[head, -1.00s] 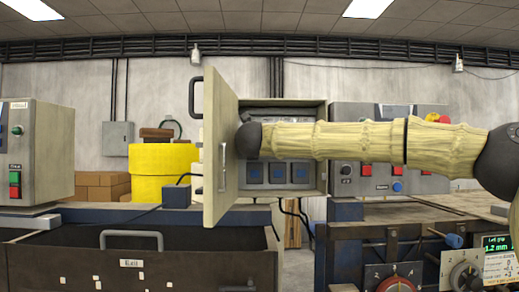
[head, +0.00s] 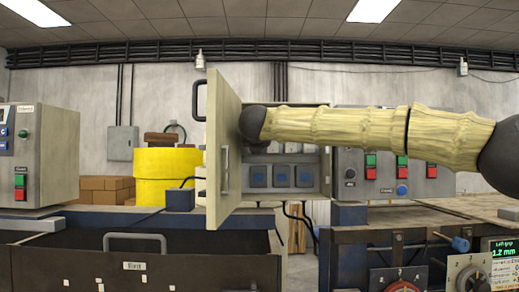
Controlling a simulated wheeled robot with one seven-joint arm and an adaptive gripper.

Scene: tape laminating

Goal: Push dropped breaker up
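The breaker box (head: 322,187) hangs open in the middle of the head view, its beige door (head: 223,150) swung out to the left. Three dark breakers with blue marks show in its lower part: left (head: 258,176), middle (head: 281,176) and right (head: 305,176). I cannot tell which of them is dropped. My arm reaches in from the right across the upper part of the box and hides it. The arm's dark end joint is beside the door's inner face. My gripper cannot be seen.
The open door with its handle (head: 199,101) bounds the left side of the box. A control panel with buttons (head: 402,190) stands to the right. A yellow drum (head: 152,178) is behind on the left. A drawer front with a handle (head: 135,237) is below left.

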